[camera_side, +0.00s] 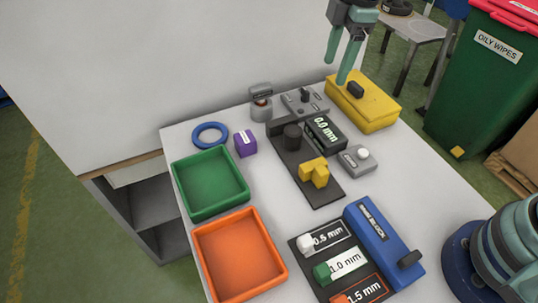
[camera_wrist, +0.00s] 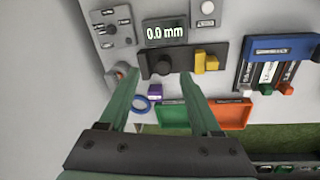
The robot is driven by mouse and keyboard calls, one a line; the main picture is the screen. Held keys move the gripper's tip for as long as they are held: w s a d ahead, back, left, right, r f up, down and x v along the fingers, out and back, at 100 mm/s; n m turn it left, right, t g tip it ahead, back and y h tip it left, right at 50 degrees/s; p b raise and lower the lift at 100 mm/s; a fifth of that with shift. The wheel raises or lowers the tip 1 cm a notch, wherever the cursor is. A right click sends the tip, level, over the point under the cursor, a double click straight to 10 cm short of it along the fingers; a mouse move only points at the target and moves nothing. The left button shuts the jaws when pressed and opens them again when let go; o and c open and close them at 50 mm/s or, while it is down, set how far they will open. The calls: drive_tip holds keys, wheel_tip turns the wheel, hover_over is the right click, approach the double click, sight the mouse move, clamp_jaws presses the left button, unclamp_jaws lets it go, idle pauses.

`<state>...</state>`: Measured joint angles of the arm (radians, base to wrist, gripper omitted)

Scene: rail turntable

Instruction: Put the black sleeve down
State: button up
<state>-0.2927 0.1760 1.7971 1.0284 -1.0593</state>
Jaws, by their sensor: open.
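A short dark cylinder (camera_side: 292,137), which looks like the black sleeve, stands upright on the black base plate (camera_side: 324,192) of the gauge. It also shows in the wrist view (camera_wrist: 163,66), between my fingers in the picture. My gripper (camera_side: 335,72) is open and empty, raised above the back of the table and apart from the cylinder. Both fingers show spread in the wrist view (camera_wrist: 161,76). A yellow stepped block (camera_side: 314,172) sits on the same plate, nearer the front. The display (camera_side: 326,132) beside it reads 0.0 mm.
A yellow box (camera_side: 362,102) with a black knob stands at the back right. A blue ring (camera_side: 210,135), purple cube (camera_side: 245,144), green tray (camera_side: 210,207) and orange tray (camera_side: 281,271) are left. A blue block (camera_side: 383,243) and gauge slots lie in front. Both trays look empty.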

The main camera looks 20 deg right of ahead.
drive_tip(key=s+d+r+m+t, duration=0.4)
drive_tip(key=s+d+m, duration=0.8)
drive_tip(key=m, duration=0.3)
drive_tip(key=shift+s+d+r+m, duration=0.15)
drive_tip(key=shift+r+m, duration=0.05)
drive_tip(key=shift+m, duration=0.1)
